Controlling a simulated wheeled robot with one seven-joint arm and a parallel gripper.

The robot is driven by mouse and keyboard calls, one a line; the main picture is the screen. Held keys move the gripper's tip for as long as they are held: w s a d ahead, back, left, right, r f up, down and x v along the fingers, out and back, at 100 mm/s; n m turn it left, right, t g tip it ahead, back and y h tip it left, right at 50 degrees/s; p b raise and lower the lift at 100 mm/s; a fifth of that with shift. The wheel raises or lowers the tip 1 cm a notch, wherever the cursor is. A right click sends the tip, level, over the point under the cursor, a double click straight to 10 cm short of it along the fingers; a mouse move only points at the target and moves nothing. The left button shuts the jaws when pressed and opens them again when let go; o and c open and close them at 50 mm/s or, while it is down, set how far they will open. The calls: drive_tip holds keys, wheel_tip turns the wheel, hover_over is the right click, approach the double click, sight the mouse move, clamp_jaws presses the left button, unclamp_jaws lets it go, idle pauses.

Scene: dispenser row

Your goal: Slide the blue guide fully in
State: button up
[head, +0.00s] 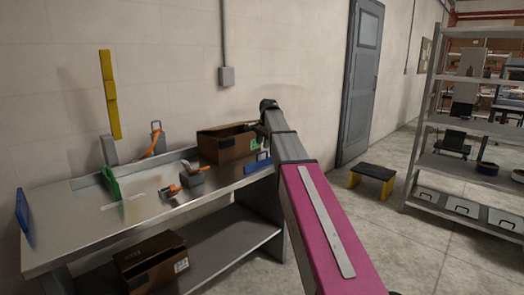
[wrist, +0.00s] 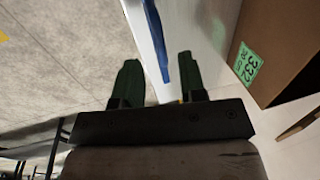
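A blue guide (head: 257,164) stands at the right end of the metal bench, below the cardboard box. A second blue plate (head: 22,213) stands at the bench's left end. In the wrist view a narrow blue strip (wrist: 155,42), seen nearly edge-on, runs along a pale surface. My gripper (wrist: 158,82) is open, its two dark green fingers apart, with the strip's near end reaching the gap between them. I cannot tell whether either finger touches it.
The open cardboard box (head: 225,148) sits on the bench close by; it fills the wrist view's right side (wrist: 285,60). A green guide (head: 111,185), orange-handled tool (head: 169,191) and yellow bar (head: 110,95) are further left. A step stool (head: 371,175) stands right on open floor.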

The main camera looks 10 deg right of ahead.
drive_tip(key=shift+w+a+f, duration=0.1)
drive_tip(key=shift+w+f, duration=0.05)
drive_tip(key=shift+f, duration=0.8)
drive_tip(key=shift+w+a+f, duration=0.1)
drive_tip(key=shift+w+f, duration=0.05)
drive_tip(key=shift+f, duration=0.8)
drive_tip(key=shift+c, duration=0.3)
clamp_jaws()
drive_tip(key=w+a, duration=0.2)
drive_tip(key=w, duration=0.1)
drive_tip(key=w+a, duration=0.3)
drive_tip(key=w, duration=0.1)
drive_tip(key=w+a, duration=0.2)
drive_tip(key=w, duration=0.1)
drive_tip(key=shift+w+a, duration=0.3)
drive_tip(key=shift+o, duration=0.3)
unclamp_jaws()
drive_tip(key=shift+s, duration=0.1)
drive_tip(key=shift+r, duration=0.15)
